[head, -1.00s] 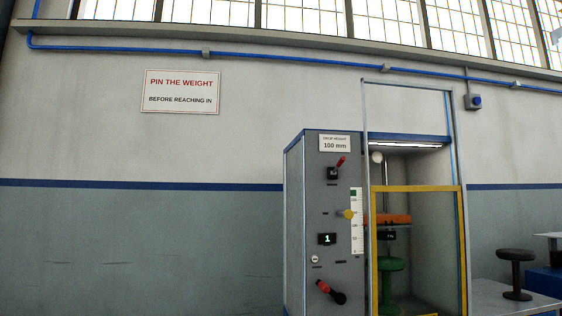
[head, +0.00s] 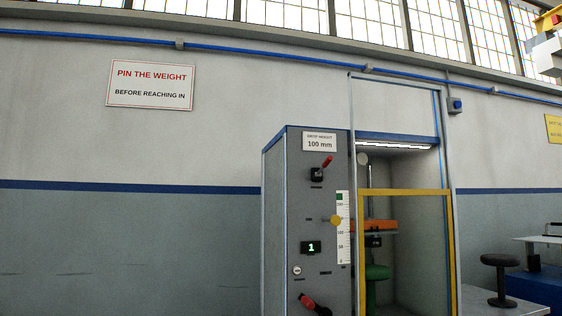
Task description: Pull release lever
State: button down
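A grey test machine stands right of the middle in the head view. Its front panel (head: 318,210) carries a small lever with a red handle (head: 327,161) near the top, tilted up to the right. A larger red and black handle (head: 314,304) sits at the panel's bottom, cut by the frame edge. The labels under the levers are too small to read, so I cannot tell which is the release lever. A yellow knob (head: 336,221) sits by a white scale (head: 343,240). The display (head: 314,248) reads 1. My gripper is not in view.
A yellow-framed guard (head: 448,255) covers the lower opening of the machine's bay. A wall sign (head: 151,85) hangs left.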

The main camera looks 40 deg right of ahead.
aim_at(329, 159)
jog(key=z, duration=0.3)
jog(key=i, duration=1.05)
jog(key=z, duration=0.7)
